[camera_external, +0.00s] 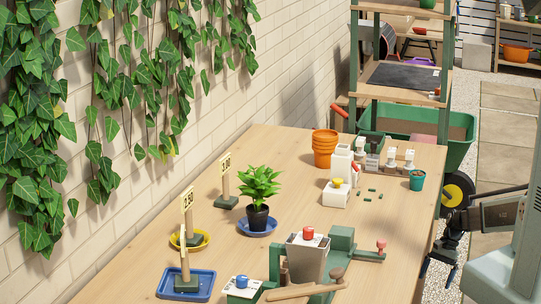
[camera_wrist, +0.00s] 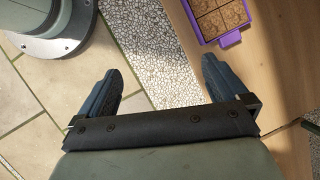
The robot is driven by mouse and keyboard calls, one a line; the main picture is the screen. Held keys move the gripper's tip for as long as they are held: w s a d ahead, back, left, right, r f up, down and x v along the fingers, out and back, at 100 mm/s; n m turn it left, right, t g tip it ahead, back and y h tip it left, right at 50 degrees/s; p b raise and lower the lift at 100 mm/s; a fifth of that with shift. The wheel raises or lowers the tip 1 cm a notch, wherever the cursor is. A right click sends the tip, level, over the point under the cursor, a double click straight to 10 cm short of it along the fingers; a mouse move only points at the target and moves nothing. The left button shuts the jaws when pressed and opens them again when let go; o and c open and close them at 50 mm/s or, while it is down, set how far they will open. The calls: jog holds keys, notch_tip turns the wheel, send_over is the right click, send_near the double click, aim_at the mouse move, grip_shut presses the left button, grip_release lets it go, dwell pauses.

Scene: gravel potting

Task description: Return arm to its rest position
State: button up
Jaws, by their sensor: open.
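My gripper (camera_external: 436,272) hangs off the right edge of the wooden table (camera_external: 300,150), pointing down over the gravel strip and holding nothing. In the wrist view my gripper (camera_wrist: 162,68) shows two dark fingers spread wide apart, with only the pebbles and paving between and beyond them. The fingers touch no object that I can see. My arm comes in from the right side of the external view, with its wrist low beside the table.
A purple tray (camera_wrist: 229,39) with brown cells lies near the table edge. A potted plant (camera_external: 258,200) stands on a blue saucer (camera_external: 244,228). A grey hopper (camera_external: 306,262) stands at the table's front. Orange pots (camera_external: 324,148) are stacked farther back. A green shelf stands behind.

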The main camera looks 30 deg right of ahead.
jog(key=s+a+f+n+g+h, duration=0.1)
jog(key=s+a+f+n, duration=0.1)
jog(key=s, duration=0.8)
jog(key=s+a+f+n+g+h, duration=0.2)
jog(key=s+a+n, duration=0.2)
jog(key=s, duration=0.6)
jog(key=s+a+f+n+g+h, duration=0.1)
jog(key=s+a+f+n+g, duration=0.1)
jog(key=s+n, duration=0.4)
jog(key=s+a, duration=0.1)
jog(key=s, duration=0.3)
jog(key=shift+s+a+f+h, duration=0.25)
jog(key=shift+s+f+h, duration=0.05)
jog(key=shift+f, duration=0.05)
